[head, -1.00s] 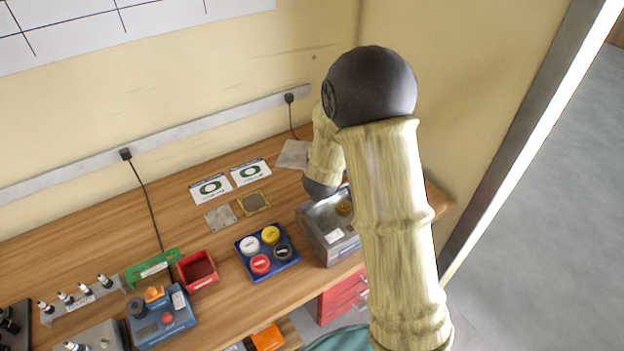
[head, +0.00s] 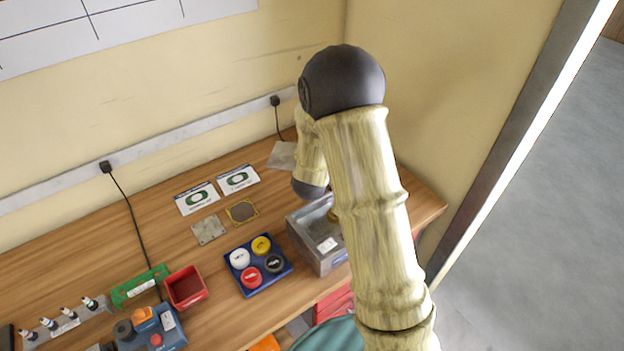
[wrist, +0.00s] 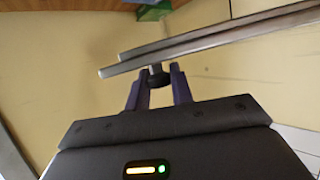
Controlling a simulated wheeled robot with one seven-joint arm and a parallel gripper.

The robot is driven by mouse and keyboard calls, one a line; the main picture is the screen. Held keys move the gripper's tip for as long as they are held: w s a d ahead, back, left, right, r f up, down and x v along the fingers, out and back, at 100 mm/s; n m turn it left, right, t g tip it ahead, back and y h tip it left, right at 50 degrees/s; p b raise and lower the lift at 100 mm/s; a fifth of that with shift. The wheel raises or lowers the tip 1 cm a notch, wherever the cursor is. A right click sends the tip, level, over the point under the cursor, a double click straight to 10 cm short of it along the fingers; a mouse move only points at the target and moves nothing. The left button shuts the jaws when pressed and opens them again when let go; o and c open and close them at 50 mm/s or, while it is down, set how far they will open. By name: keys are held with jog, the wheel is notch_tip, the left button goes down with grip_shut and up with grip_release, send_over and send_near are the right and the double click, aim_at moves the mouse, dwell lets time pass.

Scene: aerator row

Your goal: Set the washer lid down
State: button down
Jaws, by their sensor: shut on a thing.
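In the wrist view my gripper (wrist: 157,80) is shut on the dark knob (wrist: 157,76) of the washer lid (wrist: 210,36). The lid shows almost edge-on as a flat grey metal plate, tilted in the picture and reaching past the right edge. No surface is seen touching it. In the head view my arm hides the gripper and the lid. A grey metal box (head: 332,265), likely the washer, stands on the bench partly behind my arm. Its top looks open, with a brass-coloured thing inside.
A flat grey square (head: 283,155) lies on the bench near the wall. Left of the box are a blue tray (head: 244,280) with coloured round caps, a red bin (head: 186,287), a metal plate (head: 208,230) and two printed cards (head: 197,197). Bare wood lies between them.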

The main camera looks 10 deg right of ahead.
jog(key=shift+a+f, duration=0.2)
jog(key=shift+f, duration=0.45)
jog(key=shift+a+f, duration=0.15)
jog(key=shift+f, duration=0.45)
jog(key=shift+a+f, duration=0.2)
jog(key=shift+f, duration=0.1)
jog(key=shift+w+a, duration=0.1)
jog(key=shift+w, duration=0.05)
notch_tip(320, 180, down, 4)
jog(key=shift+f+p, duration=0.1)
jog(key=shift+p, duration=0.65)
jog(key=shift+f+b, duration=0.35)
jog(key=shift+b, duration=0.1)
jog(key=shift+f+b, duration=0.3)
